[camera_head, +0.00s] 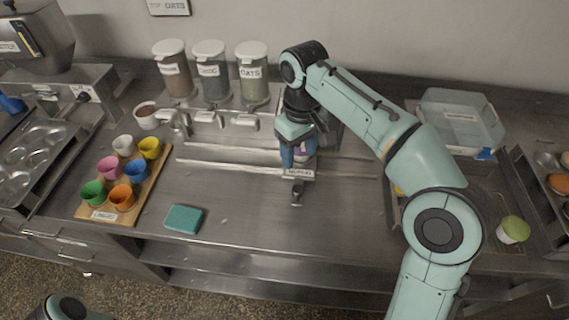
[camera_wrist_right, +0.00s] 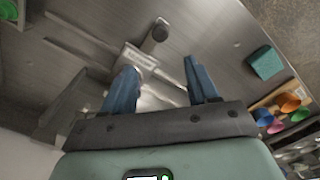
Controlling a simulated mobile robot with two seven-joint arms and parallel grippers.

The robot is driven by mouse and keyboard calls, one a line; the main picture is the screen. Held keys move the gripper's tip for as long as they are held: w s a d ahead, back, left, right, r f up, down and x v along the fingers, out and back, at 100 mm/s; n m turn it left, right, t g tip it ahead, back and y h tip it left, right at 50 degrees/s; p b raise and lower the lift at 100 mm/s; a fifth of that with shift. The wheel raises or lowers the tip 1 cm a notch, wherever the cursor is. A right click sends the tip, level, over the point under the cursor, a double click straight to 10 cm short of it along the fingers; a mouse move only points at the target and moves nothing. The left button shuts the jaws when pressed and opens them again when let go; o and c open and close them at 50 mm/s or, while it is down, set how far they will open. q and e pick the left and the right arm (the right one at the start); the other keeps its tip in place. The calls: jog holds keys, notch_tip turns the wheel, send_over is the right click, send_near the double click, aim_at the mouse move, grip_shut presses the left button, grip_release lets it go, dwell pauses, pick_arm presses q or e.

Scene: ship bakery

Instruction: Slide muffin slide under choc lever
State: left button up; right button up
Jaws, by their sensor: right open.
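The muffin slide (camera_head: 299,174) is a small carriage with a "MUFFIN" label and a dark knob on a short handle at its front. It sits on metal rails in the middle of the counter. My right gripper (camera_head: 298,158) is pointed down over it, its blue fingers apart. In the right wrist view the fingers (camera_wrist_right: 160,68) are open, with the slide's knob (camera_wrist_right: 159,31) beyond them; contact is unclear. The choc lever (camera_head: 209,117) is pale and sits under the middle dispenser (camera_head: 211,80), left of the slide. My left gripper is not seen.
Dispensers with levers stand left and right of the choc one, the right labelled "OATS" (camera_head: 251,78). A board of coloured cups (camera_head: 98,212) and a teal sponge (camera_head: 184,219) lie left. A clear bin (camera_head: 458,115) stands right. The rails (camera_head: 225,170) left of the slide look clear.

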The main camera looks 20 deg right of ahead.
aim_at(297, 189)
jog(key=f+b, duration=0.1)
jog(key=f, duration=0.3)
jog(key=f+b, duration=0.1)
jog(key=f, duration=0.2)
jog(key=f+b, duration=0.1)
jog(key=f, duration=0.3)
jog(key=shift+s+f, duration=0.35)
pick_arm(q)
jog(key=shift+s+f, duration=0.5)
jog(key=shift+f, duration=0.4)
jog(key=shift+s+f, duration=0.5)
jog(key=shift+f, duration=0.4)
pick_arm(e)
jog(key=shift+f, duration=0.7)
jog(key=shift+c, duration=0.2)
grip_shut()
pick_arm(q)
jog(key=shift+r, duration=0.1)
pick_arm(e)
jog(key=shift+w+a, duration=0.1)
